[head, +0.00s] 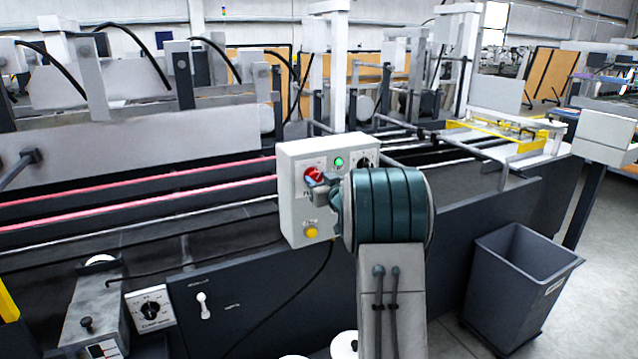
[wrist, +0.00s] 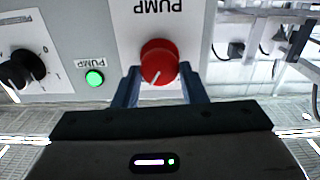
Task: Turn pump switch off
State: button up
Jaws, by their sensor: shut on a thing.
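The pump switch is a red round knob with a white pointer line, on a light control box (head: 290,215). The red knob (head: 313,174) shows at the box's upper left in the head view, partly hidden by my gripper (head: 322,183). In the wrist view, which is upside down, the red knob (wrist: 159,62) sits under the label PUMP, and my gripper (wrist: 160,88) has one finger on each side of it, shut on it. The green pump lamp (head: 339,162) is lit; it also shows in the wrist view (wrist: 94,78).
A black rotary knob (head: 364,160) is at the box's upper right, partly behind my arm. A yellow button (head: 311,232) is low on the box. A grey bin (head: 512,285) stands on the floor at right. Red belts (head: 140,192) run behind the box at left.

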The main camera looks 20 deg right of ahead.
jog(key=n+b, duration=0.1)
jog(key=b, duration=0.1)
jog(key=n+b, duration=0.1)
jog(key=b, duration=0.1)
jog(key=shift+f+n, duration=0.3)
jog(key=shift+n, duration=0.1)
jog(key=n+b, duration=0.4)
jog(key=shift+a+b, duration=0.1)
jog(key=shift+b, duration=0.2)
jog(key=shift+n+b, duration=2.25)
jog(key=shift+n, duration=0.95)
jog(key=shift+r, duration=0.1)
jog(key=o, duration=1)
jog(key=shift+a, duration=0.1)
jog(key=shift+c, duration=0.2)
